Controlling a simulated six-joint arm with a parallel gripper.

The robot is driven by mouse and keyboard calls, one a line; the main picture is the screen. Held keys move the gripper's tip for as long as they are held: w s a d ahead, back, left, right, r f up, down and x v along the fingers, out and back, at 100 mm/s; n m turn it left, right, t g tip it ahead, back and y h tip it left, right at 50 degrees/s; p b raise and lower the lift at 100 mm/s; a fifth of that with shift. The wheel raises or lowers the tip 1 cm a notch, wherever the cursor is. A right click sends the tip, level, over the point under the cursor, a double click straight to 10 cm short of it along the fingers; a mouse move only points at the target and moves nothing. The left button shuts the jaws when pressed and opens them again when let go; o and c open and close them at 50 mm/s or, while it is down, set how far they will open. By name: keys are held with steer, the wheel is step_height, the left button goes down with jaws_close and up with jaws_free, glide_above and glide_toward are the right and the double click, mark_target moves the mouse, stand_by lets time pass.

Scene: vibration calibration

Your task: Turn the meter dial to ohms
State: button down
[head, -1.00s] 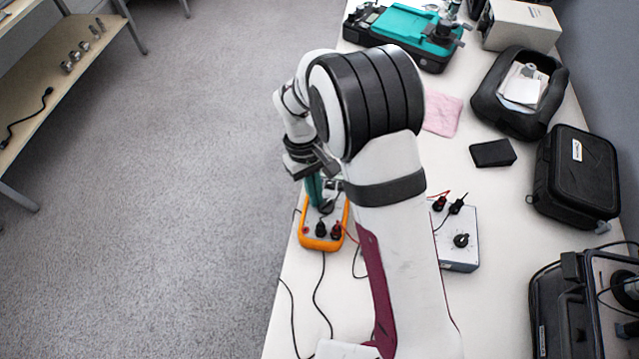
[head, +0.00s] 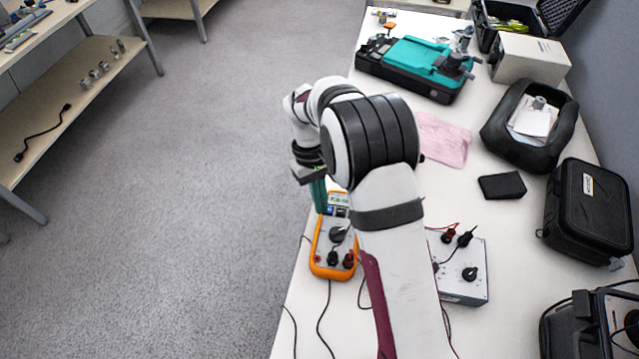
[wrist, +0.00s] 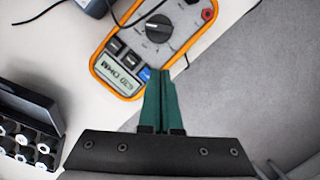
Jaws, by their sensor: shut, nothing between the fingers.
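The orange meter (head: 334,236) lies on the white bench near its left edge, partly behind my arm in the head view. Its dark round dial (head: 339,235) is in plain sight, and the dial also shows in the wrist view (wrist: 159,28). The meter's lit display (wrist: 118,75) is upside down in the wrist view and appears to read a number with "OHM". My gripper (wrist: 160,75) has its green fingers pressed together with nothing between them. In the head view its fingers (head: 320,197) are at the meter's far left corner, apart from the dial.
A grey box with a knob (head: 463,272) stands right of my arm.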

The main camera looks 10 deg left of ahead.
mark_target(337, 230)
steer(key=c, duration=1.6)
jaws_free()
steer(key=v, duration=0.8)
steer(key=shift+r, duration=0.25)
steer(key=c, duration=1.1)
jaws_free()
steer(key=shift+t+y, duration=0.4)
steer(key=r, duration=0.1)
steer(key=s+d+r, duration=0.1)
steer(key=d+r, duration=0.1)
steer(key=shift+s+d+r, duration=0.25)
steer(key=shift+s+r, duration=0.05)
steer(key=shift+s, duration=0.05)
steer(key=o, duration=0.5)
steer(key=shift+m+t+y, duration=0.4)
steer(key=shift+t+y, duration=0.1)
steer(key=s+d+r, duration=0.2)
steer(key=s+d, duration=0.1)
steer(key=shift+s+r, duration=0.1)
steer(key=shift+s, duration=0.05)
steer(key=shift+o, duration=0.9)
steer(key=shift+s+d, duration=0.2)
steer(key=shift+s, duration=0.15)
step_height(337, 230, down, 14)
steer(key=shift+f, duration=0.85)
jaws_close()
